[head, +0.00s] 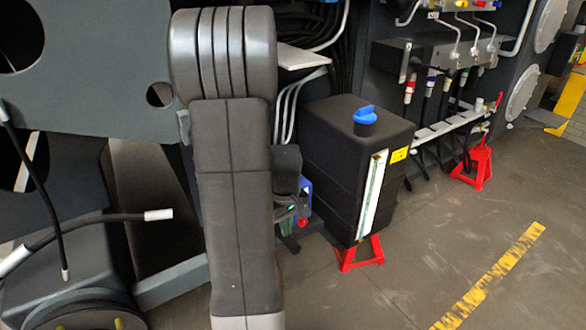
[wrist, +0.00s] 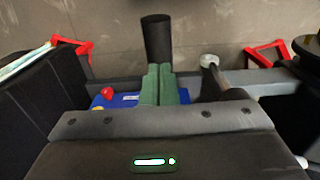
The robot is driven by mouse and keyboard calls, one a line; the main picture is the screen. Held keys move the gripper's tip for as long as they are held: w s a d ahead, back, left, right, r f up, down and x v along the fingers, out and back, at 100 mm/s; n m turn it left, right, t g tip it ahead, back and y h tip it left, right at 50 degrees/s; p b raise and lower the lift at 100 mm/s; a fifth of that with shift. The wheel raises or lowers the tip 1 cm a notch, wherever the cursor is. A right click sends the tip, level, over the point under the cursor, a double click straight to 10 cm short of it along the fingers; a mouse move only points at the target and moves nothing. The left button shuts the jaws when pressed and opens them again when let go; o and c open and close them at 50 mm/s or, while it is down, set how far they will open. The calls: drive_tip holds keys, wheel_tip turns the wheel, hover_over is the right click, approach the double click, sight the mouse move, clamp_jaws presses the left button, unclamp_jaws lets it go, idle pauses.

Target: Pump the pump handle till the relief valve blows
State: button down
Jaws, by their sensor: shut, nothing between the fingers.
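A blue pump body (wrist: 116,101) with a red knob (wrist: 106,92) and a small yellow spot at its side shows in the wrist view, partly hidden by my gripper housing. In the head view the blue part (head: 306,186) and red knob (head: 302,222) show just right of my arm. A black cylinder (wrist: 157,38), perhaps the pump handle's grip, stands beyond my fingertips. My gripper (wrist: 160,72) has green fingers pressed together, empty, pointing at the cylinder; I cannot tell whether they touch it. Its fingers show small in the head view (head: 298,203).
A black tank (head: 335,165) with a blue cap (head: 365,117) stands right of the pump, above a red stand (head: 360,255). A dark lever with a pale round end (wrist: 209,61) is right of my fingers. Hoses hang behind. Floor at right is open.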

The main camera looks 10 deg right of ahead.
drive_tip(key=shift+f+b, duration=3.55)
drive_tip(key=shift+f, duration=1.5)
drive_tip(key=r+p, duration=0.3)
drive_tip(key=r, duration=0.1)
drive_tip(key=r+p, duration=0.4)
drive_tip(key=r, duration=0.1)
drive_tip(key=r+p, duration=0.4)
drive_tip(key=shift+w+a+r, duration=0.15)
drive_tip(key=shift+w+r, duration=0.2)
drive_tip(key=shift+w, duration=0.05)
drive_tip(key=shift+f, duration=0.1)
wheel_tip(320, 180, up, 14)
drive_tip(key=p, duration=0.1)
drive_tip(key=shift+p, duration=0.3)
drive_tip(key=shift+f, duration=0.15)
wheel_tip(320, 180, down, 14)
drive_tip(key=shift+f+b, duration=0.25)
drive_tip(key=shift+b, duration=0.9)
drive_tip(key=shift+f+b, duration=0.65)
drive_tip(key=shift+f, duration=0.15)
